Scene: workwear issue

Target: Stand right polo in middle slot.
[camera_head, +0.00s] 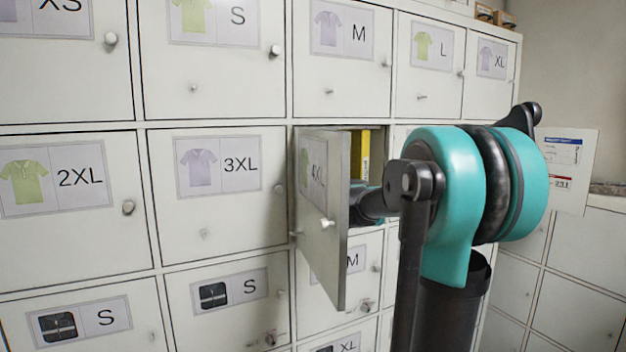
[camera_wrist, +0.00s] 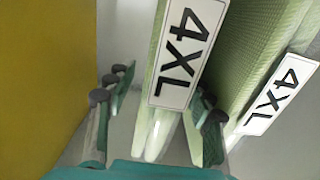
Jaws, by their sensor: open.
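My gripper (camera_wrist: 157,108) is open inside the compartment behind the open 4XL door (camera_head: 325,215). In the wrist view, a light green polo pack (camera_wrist: 155,75) with a white 4XL label stands on edge between the two fingers. I cannot tell whether either finger touches it. A second green polo pack (camera_wrist: 252,60), also labelled 4XL, is to the right, beyond the right finger, and leans at a slant. The lower ends of the packs are partly hidden by the fingers.
A yellow upright thing (camera_wrist: 40,70) fills the left of the wrist view; a yellow piece (camera_head: 361,155) also shows in the compartment opening. A pale gap lies between it and the middle pack. Closed locker doors (camera_head: 217,190) surround the opening, and the open door hangs close beside my arm.

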